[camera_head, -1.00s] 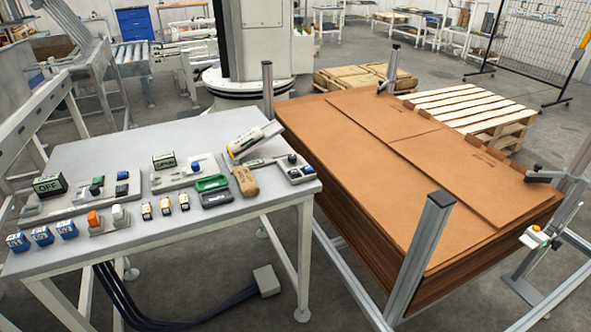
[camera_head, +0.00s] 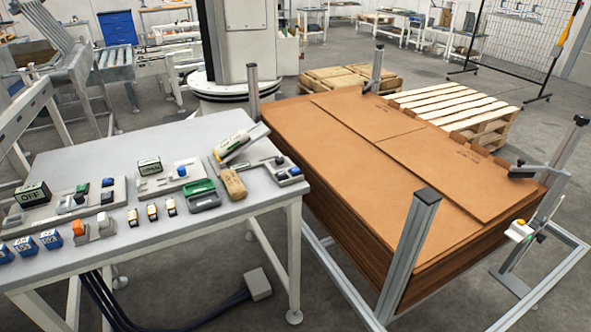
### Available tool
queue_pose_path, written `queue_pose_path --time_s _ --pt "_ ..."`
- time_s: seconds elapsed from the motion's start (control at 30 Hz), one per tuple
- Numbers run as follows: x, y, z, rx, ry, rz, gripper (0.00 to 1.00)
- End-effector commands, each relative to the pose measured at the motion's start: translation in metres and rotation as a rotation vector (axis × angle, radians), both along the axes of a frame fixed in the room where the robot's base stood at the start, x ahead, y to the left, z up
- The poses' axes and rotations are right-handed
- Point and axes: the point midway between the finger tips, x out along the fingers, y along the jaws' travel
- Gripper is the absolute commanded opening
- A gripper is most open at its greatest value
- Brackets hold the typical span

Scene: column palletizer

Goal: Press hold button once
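No control in view can be read as "hold". Control panels stand on the grey table (camera_head: 245,215). The left panel (camera_head: 75,204) has a dark display box (camera_head: 32,195) that seems to read OFF and blue and black buttons. The middle panel (camera_head: 165,182) has a green-lettered display box (camera_head: 149,166) and a blue button (camera_head: 182,171). The right panel (camera_head: 289,173) carries small dark and blue buttons. My gripper is not in view.
A green-lidded case (camera_head: 202,194), brown roll (camera_head: 234,183) and tilted device (camera_head: 238,146) crowd the table's right. A cardboard stack (camera_head: 400,170) stands between metal posts (camera_head: 411,245). A small control box (camera_head: 519,230) is on the right frame. Pallets (camera_head: 455,108) lie behind.

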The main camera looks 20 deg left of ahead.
Motion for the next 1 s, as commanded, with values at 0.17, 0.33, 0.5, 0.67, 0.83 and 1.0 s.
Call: queue_pose_path --time_s 0.17,0.33,0.5,0.67,0.83,1.0 --pt "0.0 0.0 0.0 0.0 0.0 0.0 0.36" --pt "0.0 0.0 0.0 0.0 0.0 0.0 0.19" --pt "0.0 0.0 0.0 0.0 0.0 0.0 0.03" --pt "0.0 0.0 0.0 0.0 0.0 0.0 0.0" --pt "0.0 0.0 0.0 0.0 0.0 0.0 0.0" --pt "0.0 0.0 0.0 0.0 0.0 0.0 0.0"
